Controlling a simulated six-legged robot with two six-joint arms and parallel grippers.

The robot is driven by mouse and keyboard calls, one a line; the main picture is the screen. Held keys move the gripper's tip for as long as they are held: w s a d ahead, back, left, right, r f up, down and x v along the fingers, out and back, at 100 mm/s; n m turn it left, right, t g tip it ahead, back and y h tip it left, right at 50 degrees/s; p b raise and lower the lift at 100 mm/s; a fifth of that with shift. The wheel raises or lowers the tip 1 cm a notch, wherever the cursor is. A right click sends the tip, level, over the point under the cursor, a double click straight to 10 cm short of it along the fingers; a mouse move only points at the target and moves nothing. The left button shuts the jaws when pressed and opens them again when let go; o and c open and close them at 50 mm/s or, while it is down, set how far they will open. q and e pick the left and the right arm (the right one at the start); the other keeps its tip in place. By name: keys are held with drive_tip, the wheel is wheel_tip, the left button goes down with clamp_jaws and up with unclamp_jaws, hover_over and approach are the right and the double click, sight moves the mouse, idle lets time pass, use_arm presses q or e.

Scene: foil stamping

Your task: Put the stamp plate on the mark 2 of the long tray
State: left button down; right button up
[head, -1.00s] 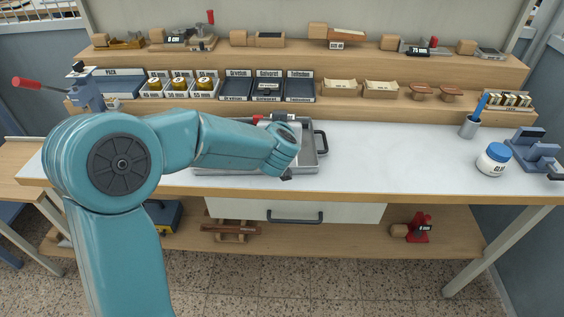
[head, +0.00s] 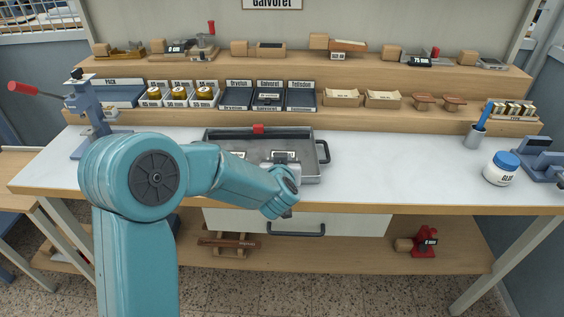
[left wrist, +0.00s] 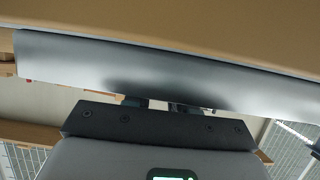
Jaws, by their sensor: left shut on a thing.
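The long grey tray (head: 318,172) lies on the white tabletop in the head view, with a dark handle at its right end. My left arm covers its front left part. Small pale labels (head: 237,154) show inside it. The left wrist view shows my dark gripper body and a broad grey band that I cannot identify. My right gripper is out of view.
A red-handled press (head: 95,110) stands at the left end. A glue jar (head: 501,168), a brush cup (head: 475,135) and a blue-grey fixture (head: 540,155) stand at the right. Stepped shelves (head: 380,115) run behind. The tabletop right of the tray is clear.

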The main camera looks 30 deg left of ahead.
use_arm(q)
drive_tip(key=c, duration=0.9)
unclamp_jaws()
drive_tip(key=shift+f, duration=0.1)
drive_tip(key=shift+r, duration=0.25)
drive_tip(key=p+v, duration=0.1)
drive_tip(key=v, duration=1)
drive_tip(key=shift+p, duration=0.4)
drive_tip(key=shift+s+d+r, duration=0.1)
drive_tip(key=shift+s+d, duration=0.15)
drive_tip(key=shift+s, duration=0.2)
